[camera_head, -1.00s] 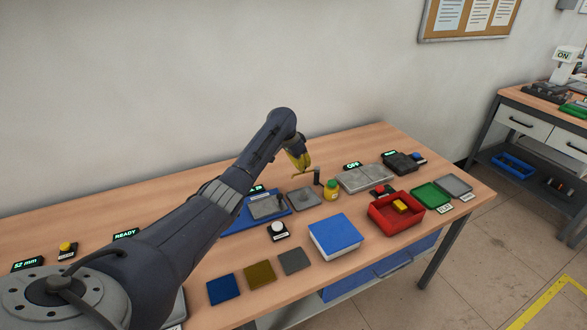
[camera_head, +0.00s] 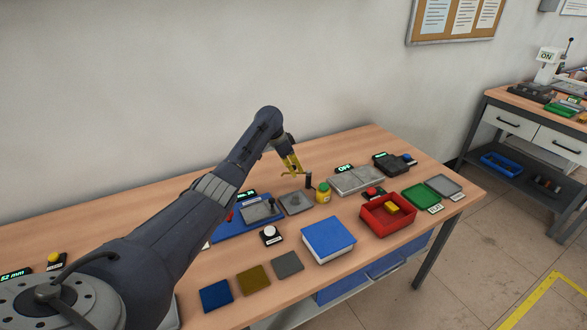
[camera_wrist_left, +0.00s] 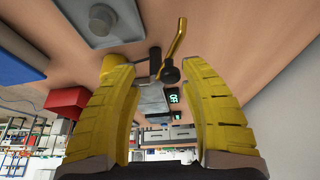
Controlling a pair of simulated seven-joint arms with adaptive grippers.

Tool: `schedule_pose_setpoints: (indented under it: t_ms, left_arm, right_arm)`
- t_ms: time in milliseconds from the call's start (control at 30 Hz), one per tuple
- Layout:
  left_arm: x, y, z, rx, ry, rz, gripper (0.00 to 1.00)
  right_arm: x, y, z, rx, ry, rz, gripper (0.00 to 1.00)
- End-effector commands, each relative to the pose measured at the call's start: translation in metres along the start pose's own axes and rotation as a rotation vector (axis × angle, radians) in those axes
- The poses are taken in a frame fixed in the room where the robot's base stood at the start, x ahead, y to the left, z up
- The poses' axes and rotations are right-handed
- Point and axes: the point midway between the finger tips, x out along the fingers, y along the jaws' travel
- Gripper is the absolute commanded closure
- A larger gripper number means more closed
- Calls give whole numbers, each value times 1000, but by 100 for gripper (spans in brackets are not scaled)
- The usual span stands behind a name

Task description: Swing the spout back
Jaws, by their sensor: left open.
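The spout (camera_wrist_left: 178,40) is a thin bent brass-coloured tube beside a dark upright post (camera_wrist_left: 154,60) in the left wrist view. A round black knob (camera_wrist_left: 170,73) shows just below it. In the head view the dark post (camera_head: 308,181) stands behind the grey plate, close to the gripper. My left gripper (camera_head: 290,172) has yellow fingers and hangs just left of the post. In the wrist view its fingers (camera_wrist_left: 158,64) are spread, with the post and knob seen between them, not gripped. Contact with the spout cannot be told. My right gripper is out of view.
A yellow-green jar (camera_head: 323,194) stands close to the post. A grey plate with a round boss (camera_head: 296,203) lies in front of it. A grey slab device (camera_head: 356,180) with an OFF display is to the right. A red bin (camera_head: 380,228) and blue box (camera_head: 328,251) stand nearer.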

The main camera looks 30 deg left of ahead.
Motion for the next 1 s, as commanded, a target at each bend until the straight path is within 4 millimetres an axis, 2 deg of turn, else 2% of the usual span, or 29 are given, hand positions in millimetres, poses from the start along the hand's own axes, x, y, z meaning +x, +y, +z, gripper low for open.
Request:
schedule_pose_setpoints:
  t_ms: [400, 600, 800, 1000]
  left_arm:
    - [-68, -1, 0, 1, 2, -4, 56]
    - [-95, -1, 0, 0, 0, -3, 56]
    - [-110, 0, 0, 1, 0, -1, 56]
    - [-115, 0, 0, -1, 0, -1, 56]
  right_arm:
    - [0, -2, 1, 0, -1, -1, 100]
    - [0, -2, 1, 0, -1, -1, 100]
    - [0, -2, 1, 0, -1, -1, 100]
    - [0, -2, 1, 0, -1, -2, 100]
